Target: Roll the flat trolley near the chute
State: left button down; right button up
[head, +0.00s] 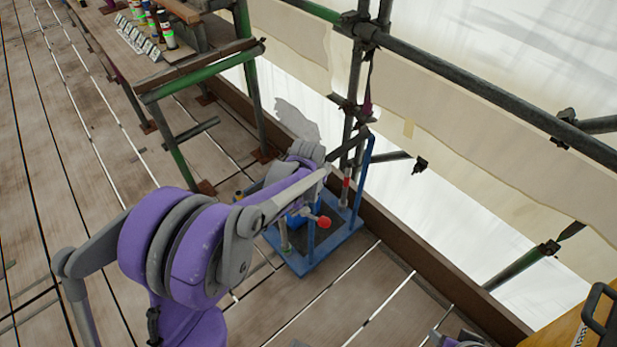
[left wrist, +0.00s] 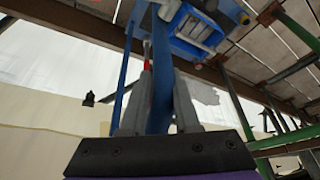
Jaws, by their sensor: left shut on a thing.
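The flat trolley (head: 317,262) is a low blue platform on the plank deck, close to the brown kick board, with a tall blue handle frame (head: 363,175). Small items stand on it, partly hidden by my left arm, including one with a red ball top (head: 323,222). I cannot make out the chute.
A green-legged bench (head: 200,70) with bottles and small cards stands at the upper left. Scaffold tubes (head: 480,80) and pale sheeting run along the right, behind the kick board (head: 420,262). A yellow object (head: 580,325) is at the lower right. Open deck lies left and in front.

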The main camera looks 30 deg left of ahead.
pick_arm(q)
jog(key=s+d, duration=0.5)
jog(key=d, duration=0.7)
jog(key=shift+s+d, duration=0.15)
jog(key=shift+d, duration=0.25)
pick_arm(e)
jog(key=shift+f, duration=0.15)
pick_arm(q)
jog(key=s+d, duration=0.3)
jog(key=d, duration=0.5)
jog(key=s+d, duration=0.3)
jog(key=d, duration=0.5)
jog(key=shift+s+d, duration=0.2)
jog(key=shift+s, duration=0.2)
pick_arm(e)
jog(key=shift+f, duration=0.1)
pick_arm(q)
jog(key=shift+d, duration=0.1)
